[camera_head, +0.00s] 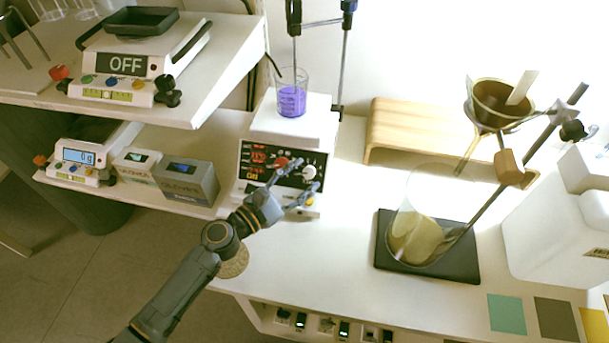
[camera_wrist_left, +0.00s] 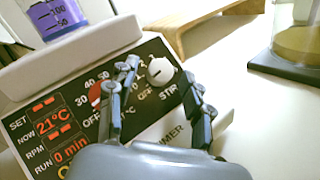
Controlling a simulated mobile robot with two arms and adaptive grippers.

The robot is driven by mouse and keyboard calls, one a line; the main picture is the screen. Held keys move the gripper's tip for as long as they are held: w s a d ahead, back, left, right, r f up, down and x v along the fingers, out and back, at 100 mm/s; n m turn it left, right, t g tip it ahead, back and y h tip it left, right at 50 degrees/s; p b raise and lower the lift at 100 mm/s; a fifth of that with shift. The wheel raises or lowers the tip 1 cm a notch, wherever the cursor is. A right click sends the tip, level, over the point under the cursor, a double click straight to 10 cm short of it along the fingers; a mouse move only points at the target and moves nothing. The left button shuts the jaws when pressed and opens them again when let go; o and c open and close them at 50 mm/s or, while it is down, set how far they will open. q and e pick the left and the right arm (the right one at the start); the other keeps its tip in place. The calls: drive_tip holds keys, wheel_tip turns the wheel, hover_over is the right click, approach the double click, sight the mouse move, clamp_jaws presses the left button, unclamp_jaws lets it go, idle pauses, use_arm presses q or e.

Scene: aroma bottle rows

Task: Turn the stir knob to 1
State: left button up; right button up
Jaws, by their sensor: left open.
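The hotplate stirrer (camera_head: 294,126) stands on the bench with a black front panel and red readouts. Its white stir knob (camera_wrist_left: 160,71), labelled STIR, sits at the panel's right; it also shows in the head view (camera_head: 308,172). A red knob (camera_wrist_left: 97,94) with a temperature scale is to its left. My left gripper (camera_wrist_left: 163,82) is open in front of the panel, its fingers on either side of the white knob. Whether they touch it I cannot tell. The "1" mark cannot be made out. My right gripper is not in view.
A beaker of purple liquid (camera_head: 291,101) stands on the stirrer's top. Small boxes (camera_head: 186,181) and scales (camera_head: 84,161) are to the left. A flask (camera_head: 416,238) on a black mat (camera_head: 455,265) stands right. Bare bench lies between.

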use_arm(q)
drive_tip(key=shift+c, duration=0.4)
drive_tip(key=c, duration=0.7)
clamp_jaws()
drive_tip(key=shift+w+a+r+m+g+p, duration=0.1)
drive_tip(key=shift+r+m+g+p, duration=0.15)
drive_tip(key=shift+m+g+p, duration=0.35)
drive_tip(key=m+g+p, duration=0.2)
drive_tip(key=shift+w+a+r+m+h, duration=0.1)
drive_tip(key=shift+w+r+m+h, duration=0.1)
drive_tip(key=shift+m+h, duration=0.1)
drive_tip(key=m+g+p, duration=0.2)
drive_tip(key=m+g, duration=0.1)
drive_tip(key=shift+w+r+m, duration=0.1)
drive_tip(key=shift+m, duration=0.2)
drive_tip(key=shift+m+g+y+p, duration=0.4)
drive_tip(key=shift+m+g, duration=0.1)
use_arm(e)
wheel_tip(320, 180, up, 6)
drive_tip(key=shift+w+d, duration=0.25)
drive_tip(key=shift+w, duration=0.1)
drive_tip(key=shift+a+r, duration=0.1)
